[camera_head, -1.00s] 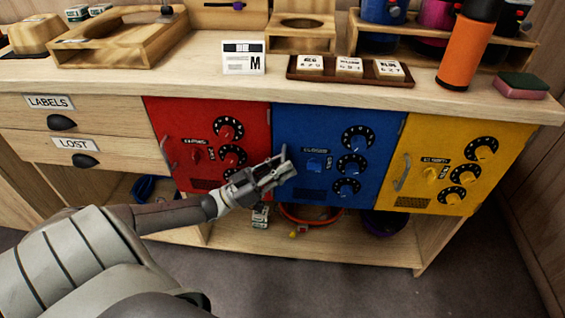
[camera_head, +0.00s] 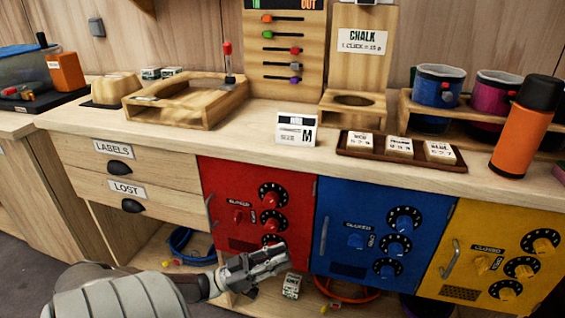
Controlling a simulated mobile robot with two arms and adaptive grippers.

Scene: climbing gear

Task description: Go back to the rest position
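My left gripper (camera_head: 272,262) comes in from the lower left on my grey arm. It is in front of the lower part of the red locker door (camera_head: 255,205), near its lowest dial. Its two fingers look a little apart, with nothing seen between them. My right gripper is not in view. The blue door (camera_head: 340,240) and the yellow door (camera_head: 465,250) stand to the right of the gripper, and their dials and handles show.
The wooden counter (camera_head: 230,140) holds a white M card (camera_head: 296,130), a dark tray (camera_head: 400,150) of labelled blocks and an orange bottle (camera_head: 526,125). Drawers (camera_head: 135,180) are at left. A small box (camera_head: 292,286) and coiled straps are on the shelf below.

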